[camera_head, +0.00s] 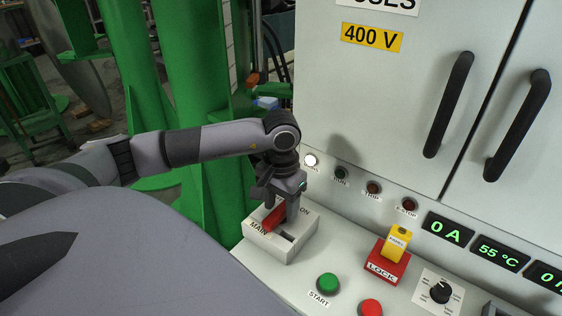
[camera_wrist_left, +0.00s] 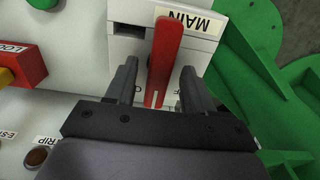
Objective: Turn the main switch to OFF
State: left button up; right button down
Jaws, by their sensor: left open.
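The main switch is a pale box (camera_head: 284,240) with a red lever (camera_head: 273,219), on the left end of the control desk. "MAIN" shows on its front and "ON" at its far right side. My left gripper (camera_head: 281,200) is open over the switch, pointing down. In the wrist view, my left gripper's fingers (camera_wrist_left: 159,72) stand on either side of the lever, with a gap visible on both sides. Lettering beside the lever is partly hidden. My right gripper is not in view.
A yellow key-like part on a red LOCK base (camera_head: 384,268), a green START button (camera_head: 328,284), a red button (camera_head: 370,308) and a black knob (camera_head: 440,292) are to the right. Indicator lamps (camera_head: 341,173) line the cabinet behind. Green steel columns (camera_head: 190,70) stand at left.

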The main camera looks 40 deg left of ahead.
pick_arm(q)
jog(key=shift+f, duration=0.15)
grip_shut()
